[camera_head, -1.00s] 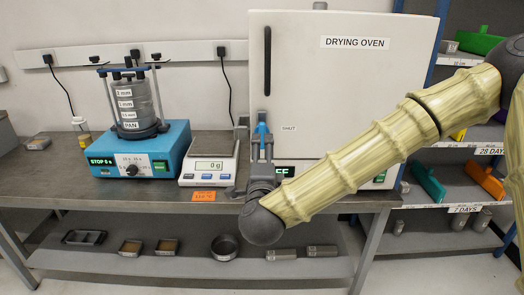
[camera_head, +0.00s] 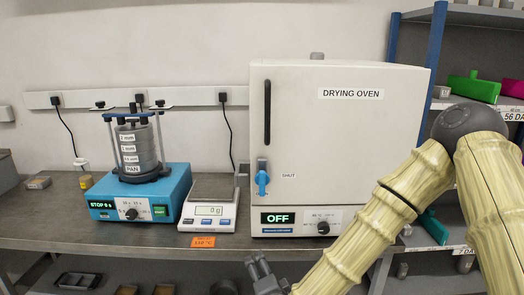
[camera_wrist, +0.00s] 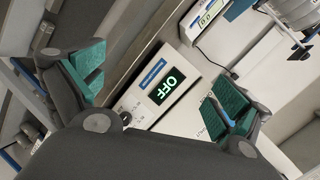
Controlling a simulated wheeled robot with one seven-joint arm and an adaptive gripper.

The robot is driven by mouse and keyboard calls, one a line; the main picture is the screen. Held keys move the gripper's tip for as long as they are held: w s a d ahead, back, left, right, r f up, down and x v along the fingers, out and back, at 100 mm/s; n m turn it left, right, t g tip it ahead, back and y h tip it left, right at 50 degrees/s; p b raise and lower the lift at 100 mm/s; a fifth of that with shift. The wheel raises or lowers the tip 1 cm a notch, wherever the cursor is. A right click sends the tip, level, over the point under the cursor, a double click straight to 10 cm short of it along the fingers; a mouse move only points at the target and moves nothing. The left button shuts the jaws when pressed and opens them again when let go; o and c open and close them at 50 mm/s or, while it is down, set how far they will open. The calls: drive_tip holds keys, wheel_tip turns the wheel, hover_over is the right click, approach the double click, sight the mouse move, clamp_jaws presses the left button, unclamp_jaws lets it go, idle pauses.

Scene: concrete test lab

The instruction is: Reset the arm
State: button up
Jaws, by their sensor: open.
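My gripper (camera_head: 262,270) is low in the head view, in front of the bench's front edge and below the drying oven. In the wrist view my gripper (camera_wrist: 155,95) has its two green-padded fingers wide apart with nothing between them. The drying oven (camera_head: 350,150) stands on the bench with its door closed. Its blue handle (camera_head: 262,183) is beside the SHUT label, and its display (camera_head: 278,218) reads OFF. The oven display (camera_wrist: 165,87) also shows between the fingers in the wrist view, apart from them.
A blue sieve shaker (camera_head: 140,190) with stacked sieves and a scale (camera_head: 209,212) reading 0 g stand left of the oven. An orange label (camera_head: 203,242) is on the bench edge. A shelf (camera_head: 470,19) with colored items stands at right. Trays (camera_head: 78,280) lie on the lower shelf.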

drive_tip(key=s+d+f+n+g+p, duration=0.1)
drive_tip(key=s+d+f+n+g, duration=0.25)
drive_tip(key=s+f, duration=0.45)
drive_tip(key=s+d+f+n+g+p, duration=0.2)
drive_tip(key=s+d+f+n+g, duration=0.3)
drive_tip(key=f, duration=0.6)
drive_tip(key=s+d+f+n+g+h+p, duration=0.1)
drive_tip(key=s+d+f+g, duration=0.1)
drive_tip(key=s+d, duration=0.5)
drive_tip(key=s+d+f+n+g+h+p, duration=0.1)
drive_tip(key=s+d+f, duration=0.4)
drive_tip(key=s, duration=1)
drive_tip(key=shift+d+f+n+g+h+p, duration=0.25)
drive_tip(key=shift+d+n+g+h+p, duration=0.15)
drive_tip(key=shift+d+g, duration=0.6)
drive_tip(key=shift+w+a, duration=0.1)
